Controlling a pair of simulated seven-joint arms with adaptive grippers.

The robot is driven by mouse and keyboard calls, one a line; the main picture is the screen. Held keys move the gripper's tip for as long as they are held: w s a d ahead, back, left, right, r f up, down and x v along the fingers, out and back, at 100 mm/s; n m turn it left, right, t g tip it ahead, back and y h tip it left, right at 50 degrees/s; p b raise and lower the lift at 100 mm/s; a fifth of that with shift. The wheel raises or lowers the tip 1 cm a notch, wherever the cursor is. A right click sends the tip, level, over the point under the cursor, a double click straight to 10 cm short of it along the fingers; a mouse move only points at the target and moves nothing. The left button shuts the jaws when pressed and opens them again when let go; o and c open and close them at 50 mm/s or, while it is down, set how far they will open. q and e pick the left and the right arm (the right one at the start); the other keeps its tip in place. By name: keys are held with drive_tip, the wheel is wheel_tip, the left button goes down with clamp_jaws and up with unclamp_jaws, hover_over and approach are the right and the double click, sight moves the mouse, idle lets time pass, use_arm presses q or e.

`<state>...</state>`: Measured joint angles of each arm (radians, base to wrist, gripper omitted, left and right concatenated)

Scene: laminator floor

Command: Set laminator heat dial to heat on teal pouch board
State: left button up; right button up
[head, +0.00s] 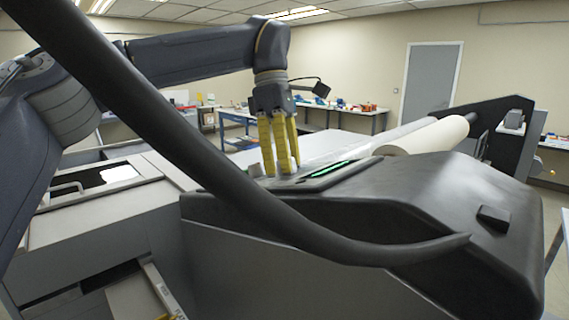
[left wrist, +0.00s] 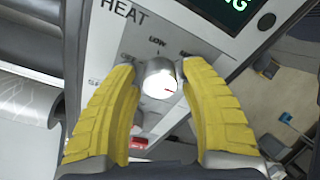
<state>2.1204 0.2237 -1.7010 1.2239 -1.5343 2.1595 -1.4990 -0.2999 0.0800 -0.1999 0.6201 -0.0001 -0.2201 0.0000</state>
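The heat dial (left wrist: 160,82) is a round silver knob with a small dark red mark on its face, on a light panel (left wrist: 108,50) printed HEAT, with LOW above the knob and OFF at its left. My left gripper (left wrist: 160,66) has a yellow finger on each side of the knob. The fingertips sit very close to it; I cannot tell if they touch. In the head view my left gripper (head: 279,168) points down at the laminator's (head: 430,205) panel, and the dial is hidden behind its fingers. A teal pouch board cannot be made out. My right gripper is not in view.
A dark display with green characters (left wrist: 232,8) and a black button (left wrist: 266,21) lie beside the dial. A red label (left wrist: 138,143) is below it. A dark curved bar crosses the head view.

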use_arm(q)
drive_tip(key=shift+o, duration=1)
drive_tip(key=v, duration=1.2)
drive_tip(key=shift+d+r, duration=0.1)
